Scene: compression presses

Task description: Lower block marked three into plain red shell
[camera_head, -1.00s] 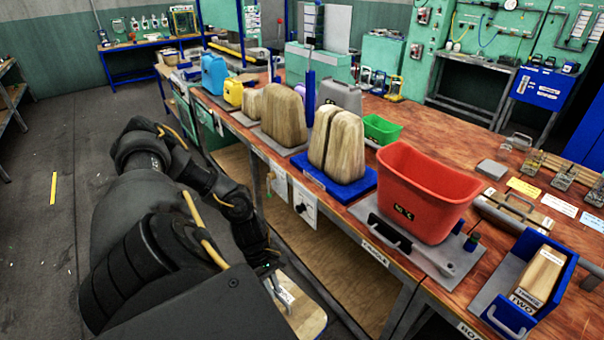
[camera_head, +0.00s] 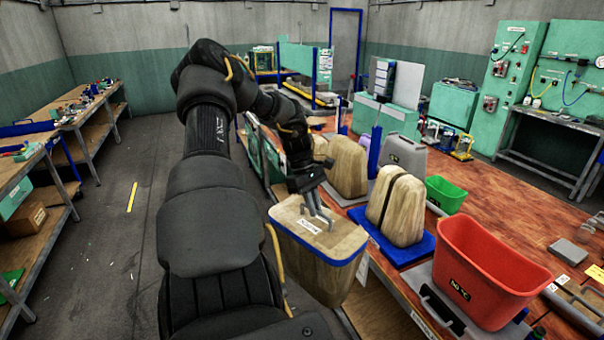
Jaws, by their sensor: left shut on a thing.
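My left gripper (camera_head: 318,206) is shut on the grey handle of a wooden block (camera_head: 312,268) with a blue band under its pale top. The block hangs upright in front of the bench's near edge. A small white label lies on its top, too small to read. The red shell (camera_head: 495,268), an open tapered bin with a dark label, stands on the bench to the right of the held block and apart from it. Its inside looks empty as far as it shows. My right gripper is not in view.
Between them, a split wooden block (camera_head: 398,208) stands on a blue base plate (camera_head: 408,252). More wooden blocks (camera_head: 346,167), a grey jug (camera_head: 403,151) and a green bin (camera_head: 445,194) stand behind.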

